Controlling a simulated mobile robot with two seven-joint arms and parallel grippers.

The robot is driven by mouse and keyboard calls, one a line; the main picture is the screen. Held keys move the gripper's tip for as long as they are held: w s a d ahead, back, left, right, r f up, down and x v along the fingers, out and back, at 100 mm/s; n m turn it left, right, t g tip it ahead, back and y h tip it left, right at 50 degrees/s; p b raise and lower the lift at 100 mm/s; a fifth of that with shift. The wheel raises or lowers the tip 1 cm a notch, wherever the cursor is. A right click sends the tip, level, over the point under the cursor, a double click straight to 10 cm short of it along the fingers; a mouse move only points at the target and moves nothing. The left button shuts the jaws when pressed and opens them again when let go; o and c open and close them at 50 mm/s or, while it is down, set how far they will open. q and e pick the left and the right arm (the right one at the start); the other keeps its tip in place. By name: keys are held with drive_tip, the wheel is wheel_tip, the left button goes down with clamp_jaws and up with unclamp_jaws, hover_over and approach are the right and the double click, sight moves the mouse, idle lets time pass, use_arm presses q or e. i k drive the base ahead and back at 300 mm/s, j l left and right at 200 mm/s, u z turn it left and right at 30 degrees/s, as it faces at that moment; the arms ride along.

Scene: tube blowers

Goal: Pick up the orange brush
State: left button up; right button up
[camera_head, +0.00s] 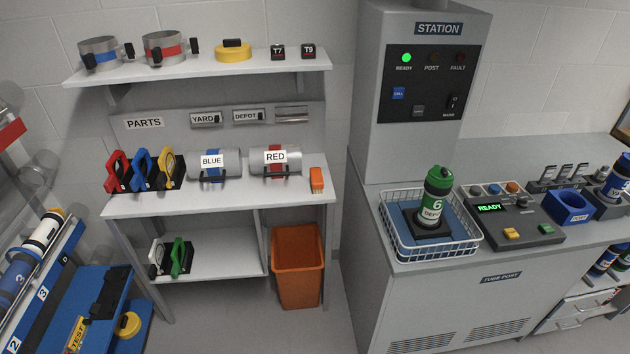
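A small upright orange block with a dark lower edge (317,178), which looks like the orange brush, stands at the right end of the white parts table (230,203). It is to the right of the canister labelled RED (275,160) and apart from it. Its bristles are too small to make out. Neither of my grippers shows in the head view.
An orange bin (298,265) stands under the table's right end. The grey station cabinet (418,95) rises to the right, with a wire basket (430,245) on its counter. Above the table is a shelf (200,68) with rings. A blue rack (90,300) is at lower left.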

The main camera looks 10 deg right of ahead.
sight(316, 178)
drive_tip(key=i+j+z, duration=0.15)
drive_tip(key=i+j, duration=1.45)
